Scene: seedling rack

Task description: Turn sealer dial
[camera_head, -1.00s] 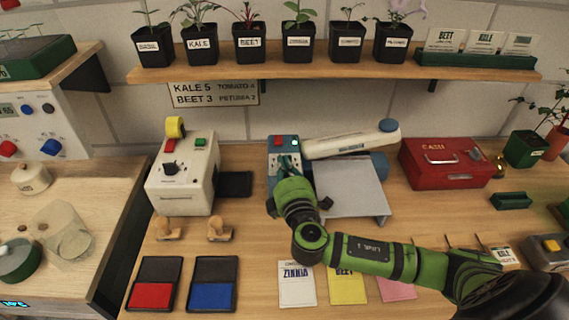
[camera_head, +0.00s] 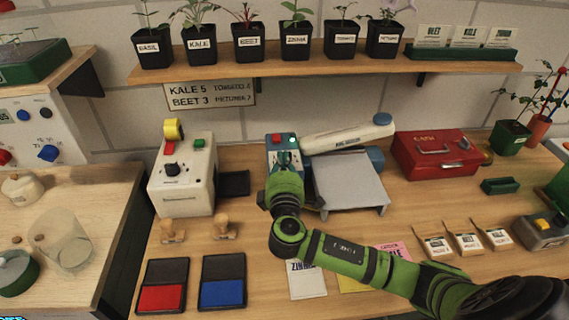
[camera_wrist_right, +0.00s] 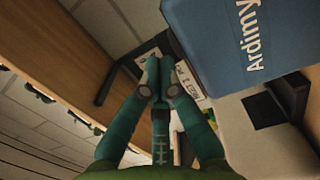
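The sealer (camera_head: 344,182) stands mid-counter, with a grey plate, a long white arm (camera_head: 350,137) and a blue control box (camera_head: 273,142) at its left. The box has a red button and a green light on top. A blue face with lettering (camera_wrist_right: 245,45) fills the upper right of the right wrist view. My right gripper (camera_head: 284,163) is at the front of the control box. In the right wrist view its fingers (camera_wrist_right: 161,72) come together, with nothing seen between them, beside the blue face. No dial shows on the sealer; my gripper covers the box front. My left gripper is out of view.
A white machine (camera_head: 188,192) with a black knob and yellow roll stands left. Ink pads (camera_head: 222,270), stamps (camera_head: 224,228) and seed packets (camera_head: 306,280) lie in front. A red cash box (camera_head: 436,165) stands right. A shelf (camera_head: 330,68) with potted seedlings runs above.

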